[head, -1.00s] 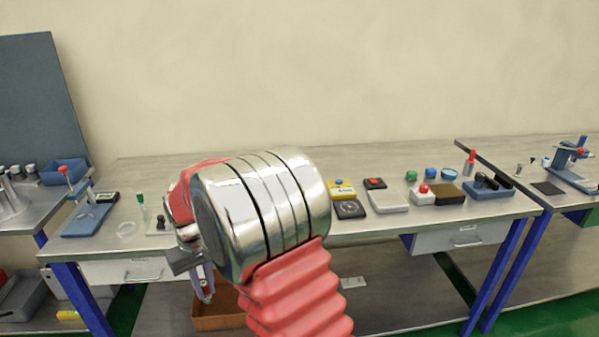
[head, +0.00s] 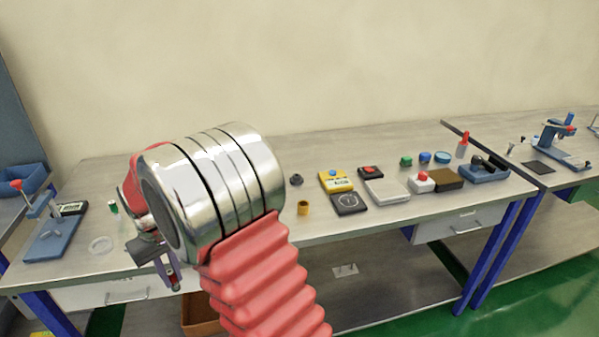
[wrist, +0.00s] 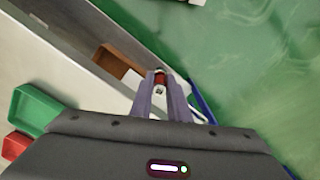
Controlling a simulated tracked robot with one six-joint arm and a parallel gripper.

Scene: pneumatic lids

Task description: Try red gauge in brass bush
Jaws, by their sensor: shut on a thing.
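My gripper (wrist: 160,88) is shut on a small red piece with a metal end, the red gauge (wrist: 160,77), seen between the fingertips in the wrist view. In the head view my gripper (head: 172,274) hangs low at the left, in front of the bench's front edge, and the gauge is barely visible there. The brass bush (head: 303,208), a small yellow-brown cylinder, stands upright on the bench near its front edge, to the right of my arm. My gripper is well apart from it. My arm hides part of the bench.
Right of the bush are a yellow instrument (head: 336,180), a dark dial box (head: 348,204), a pale plate (head: 387,192) and a red-button box (head: 421,182). A dark knob (head: 296,180) stands behind it. A white ring (head: 101,245) lies left.

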